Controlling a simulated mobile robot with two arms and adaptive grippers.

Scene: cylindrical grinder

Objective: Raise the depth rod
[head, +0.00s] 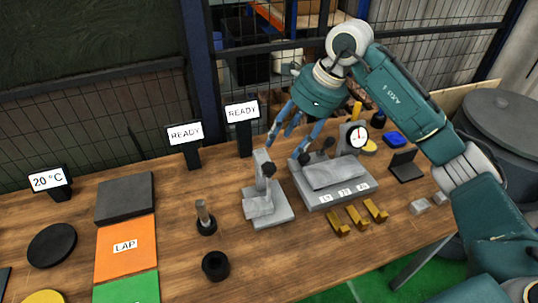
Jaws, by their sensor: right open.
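My right gripper (285,148) comes in from the upper right and points down and to the left. Its blue fingers are apart with nothing between them. They are over the rear of a grey upright device (266,200) with a flat base, a column and a black knob. To its left, a short grey rod (203,212) stands upright in a round black base. I cannot tell which of these parts is the depth rod. To the right, a grey fixture (334,178) with black knobs and labels sits partly behind the fingertips. My left gripper is not in view.
Signs reading READY (242,112) stand behind the devices. A dial gauge (357,137), brass blocks (357,216) and a black ring (215,265) are on the wooden bench (180,240). An orange LAP plate (125,246) lies at left. A mesh fence is behind.

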